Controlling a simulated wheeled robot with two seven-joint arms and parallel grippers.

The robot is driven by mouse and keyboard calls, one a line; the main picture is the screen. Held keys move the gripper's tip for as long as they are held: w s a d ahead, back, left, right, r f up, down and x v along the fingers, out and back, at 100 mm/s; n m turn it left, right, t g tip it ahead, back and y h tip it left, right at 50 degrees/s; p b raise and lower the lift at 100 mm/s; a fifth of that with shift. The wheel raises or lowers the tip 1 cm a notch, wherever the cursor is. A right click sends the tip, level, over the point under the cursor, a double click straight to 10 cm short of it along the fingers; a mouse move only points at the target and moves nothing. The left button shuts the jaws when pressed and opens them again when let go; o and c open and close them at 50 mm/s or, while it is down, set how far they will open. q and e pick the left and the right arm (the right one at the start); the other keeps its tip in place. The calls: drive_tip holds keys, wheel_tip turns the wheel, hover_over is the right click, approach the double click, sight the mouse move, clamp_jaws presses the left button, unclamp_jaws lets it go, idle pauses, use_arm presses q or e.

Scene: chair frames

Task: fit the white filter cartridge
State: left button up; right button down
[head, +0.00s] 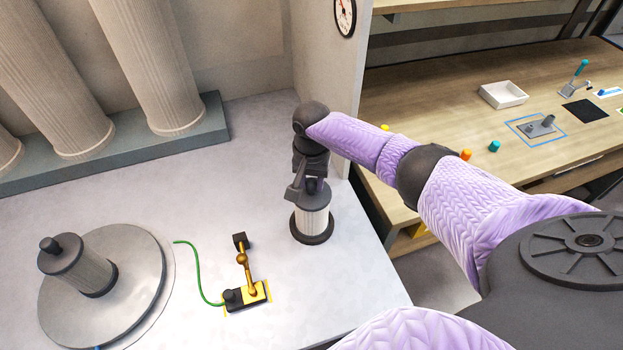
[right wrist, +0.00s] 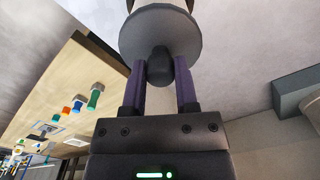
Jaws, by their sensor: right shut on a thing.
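The white filter cartridge (head: 311,216) is a pleated pale cylinder with a grey top and a dark bottom ring, upright at the right part of the pale surface. I cannot tell whether its base touches the surface. My right gripper (head: 314,184) is above it, pointing down, shut on its top knob. A second, greyer cartridge (head: 82,268) with a dark knob stands upright on a round metal plate (head: 137,277) at the left. My left gripper is out of view.
A yellow and brass fixture (head: 247,293) with a green hose (head: 196,270) stands between the plate and the held cartridge. Tall pleated columns (head: 150,70) rise from a grey-green plinth (head: 205,125) behind. A wooden bench (head: 440,110) with a white tray (head: 503,94) is at right.

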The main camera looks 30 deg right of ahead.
drive_tip(key=shift+c, duration=1.5)
unclamp_jaws()
wheel_tip(320, 180, up, 10)
drive_tip(key=p, duration=0.2)
drive_tip(key=shift+f, duration=0.1)
